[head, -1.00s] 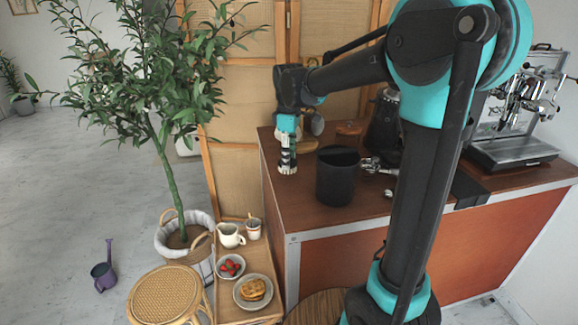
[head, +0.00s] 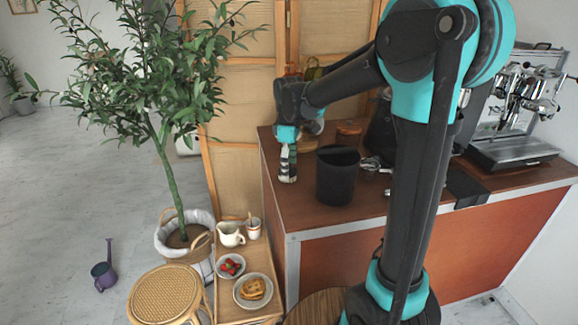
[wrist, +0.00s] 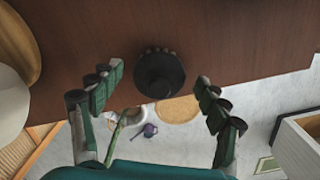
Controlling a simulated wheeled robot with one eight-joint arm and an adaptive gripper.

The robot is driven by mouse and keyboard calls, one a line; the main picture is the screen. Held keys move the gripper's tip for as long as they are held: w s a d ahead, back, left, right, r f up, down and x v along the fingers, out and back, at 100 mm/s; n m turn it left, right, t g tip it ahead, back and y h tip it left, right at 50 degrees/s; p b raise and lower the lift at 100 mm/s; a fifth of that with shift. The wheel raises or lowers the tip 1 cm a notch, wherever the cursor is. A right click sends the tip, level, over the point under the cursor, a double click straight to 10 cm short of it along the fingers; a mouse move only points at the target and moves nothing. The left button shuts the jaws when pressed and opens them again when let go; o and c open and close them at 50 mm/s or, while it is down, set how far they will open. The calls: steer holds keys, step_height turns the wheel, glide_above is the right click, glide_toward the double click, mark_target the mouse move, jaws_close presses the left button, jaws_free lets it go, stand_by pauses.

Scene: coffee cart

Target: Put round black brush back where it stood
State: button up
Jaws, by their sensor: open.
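The round black brush (wrist: 160,75) is between and just beyond my fingertips in the wrist view, on the brown counter near its edge. A few pale spots show along its upper rim. My gripper (wrist: 160,82) is open, with a finger on each side of the brush and a visible gap to both. In the head view my gripper (head: 288,178) points down at the left end of the counter (head: 300,212). I cannot make out the brush there; my fingers seem to hide it.
A tall black bin (head: 337,178) stands close to the right of my gripper. A portafilter (head: 372,163) and the espresso machine (head: 515,120) are farther right. Below the counter's left edge is a low wooden bench (head: 228,303) with a jug (head: 231,235) and plates.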

steer(key=shift+r, duration=0.15)
step_height(320, 180, up, 12)
stand_by(0.5)
